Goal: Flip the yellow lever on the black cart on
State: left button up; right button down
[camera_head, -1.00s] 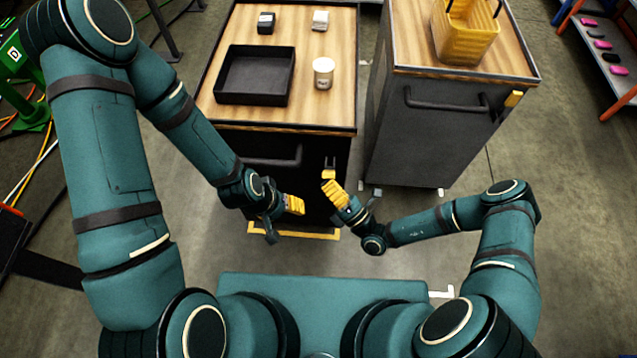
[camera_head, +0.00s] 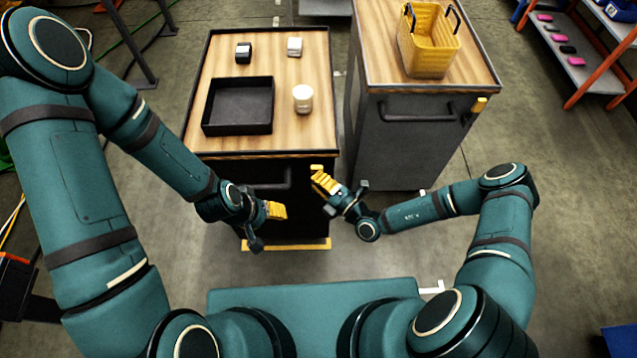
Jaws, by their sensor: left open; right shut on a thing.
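The black cart (camera_head: 186,144) has a wooden top and stands in front of me. Its yellow lever (camera_head: 317,167) shows on the front face near the right corner, just under the top's edge, with its yellow end up. My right gripper (camera_head: 319,175) has its yellow fingers shut on this lever, and they hide part of it. My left gripper (camera_head: 277,210) is open and empty, in front of the cart's face, left of the lever and lower in the picture.
A black tray (camera_head: 238,131), a white jar (camera_head: 303,99) and two small boxes stand on the black cart. A grey cart (camera_head: 395,155) to the right carries a yellow basket (camera_head: 408,58) and has its own yellow lever (camera_head: 480,104). A shelf (camera_head: 590,75) stands far right.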

pick_arm(q)
jog(key=shift+r, duration=0.2)
pick_arm(e)
jog(key=shift+w+r, duration=0.1)
jog(key=shift+w, duration=0.2)
dwell(0.3)
